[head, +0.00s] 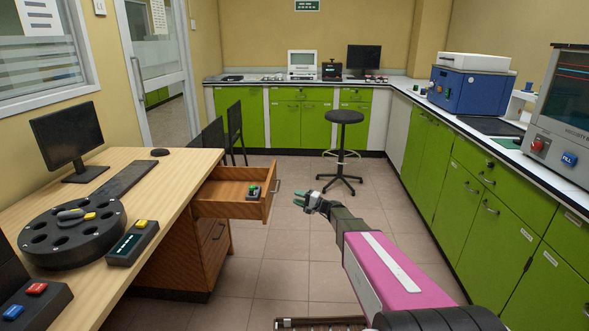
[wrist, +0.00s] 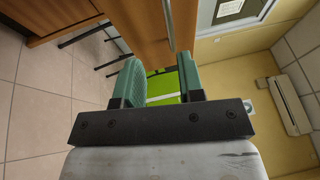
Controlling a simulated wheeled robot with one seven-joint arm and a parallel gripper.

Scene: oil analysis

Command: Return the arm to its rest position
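My arm reaches forward over the floor in the head view, with a pink and white link in front. My gripper (head: 306,201) is at its far end, just right of the open wooden drawer (head: 225,208). In the wrist view my gripper (wrist: 160,85) shows two green fingers spread apart with a gap between them. Nothing shows between the fingers. The wrist view is turned on its side, and a wooden furniture face (wrist: 142,30) lies beyond the fingertips.
A small green and dark object (head: 253,192) lies in the drawer. The wooden desk (head: 160,185) holds a round black carousel (head: 72,252) and a monitor (head: 68,139). A stool (head: 344,118) stands beyond my gripper. Green cabinets (head: 465,200) line the right. Tiled floor between is open.

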